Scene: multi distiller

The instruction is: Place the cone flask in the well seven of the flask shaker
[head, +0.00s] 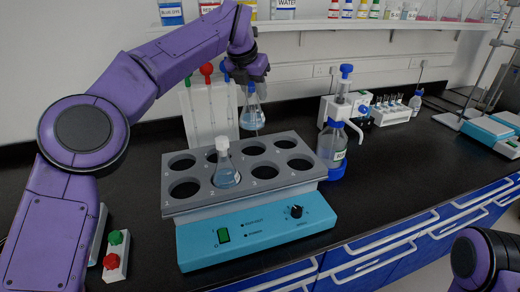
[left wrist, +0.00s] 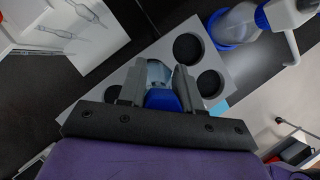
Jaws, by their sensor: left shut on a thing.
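My left gripper (head: 250,82) is shut on the blue cap of a cone flask (head: 252,118) with clear bluish liquid. The flask hangs upright above the back row of the flask shaker (head: 243,218), over the third well from the left (head: 252,148). In the left wrist view the left gripper (left wrist: 158,82) has its fingers on either side of the blue cap (left wrist: 163,100). The shaker has a grey well plate with two rows of wells on a blue base. Another flask (head: 226,175) with a white stopper stands in front-row well 2. Back-row numbers are too small to read.
A white rack with coloured tops (head: 207,112) stands behind the shaker. A blue-and-white dispenser bottle (head: 333,143) stands close at its right. A box with green and red buttons (head: 116,255) is at front left. A shelf (head: 330,24) runs above.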

